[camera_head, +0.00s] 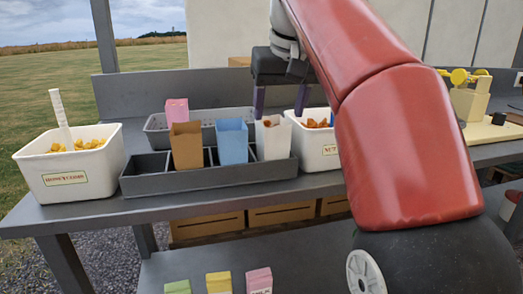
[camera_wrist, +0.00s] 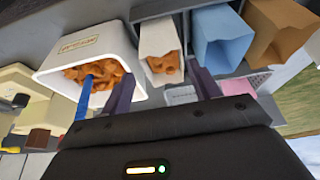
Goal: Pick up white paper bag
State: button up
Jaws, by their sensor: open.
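The white paper bag (camera_head: 272,140) stands upright in the right end slot of the dark grey divided rack (camera_head: 215,178), with orange-brown pieces at its open top. In the wrist view the white bag (camera_wrist: 158,38) lies ahead, between the lines of my fingers, with the pieces in its mouth. My gripper (camera_head: 280,102) is open, its dark purple fingers pointing down above and just behind the bag. The fingers also show in the wrist view (camera_wrist: 164,92), with nothing held between them. The bag's lower part is hidden by the rack wall.
Blue (camera_head: 231,142) and brown (camera_head: 186,146) bags stand left of it in the rack. A white tub (camera_head: 316,148) with orange pieces and a blue handle (camera_wrist: 83,97) is close on the right. Another white tub (camera_head: 70,178) stands far left. A grey tray (camera_head: 157,129) with a pink bag is behind.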

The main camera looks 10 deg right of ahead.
aim_at(271, 132)
jog(key=b+x, duration=0.1)
jog(key=x, duration=0.3)
jog(key=w+b+x, duration=0.1)
jog(key=x, duration=0.2)
jog(key=shift+w+a+f, duration=0.15)
jog(key=shift+w+a, duration=0.05)
jog(key=c, duration=1)
jog(key=shift+o, duration=0.2)
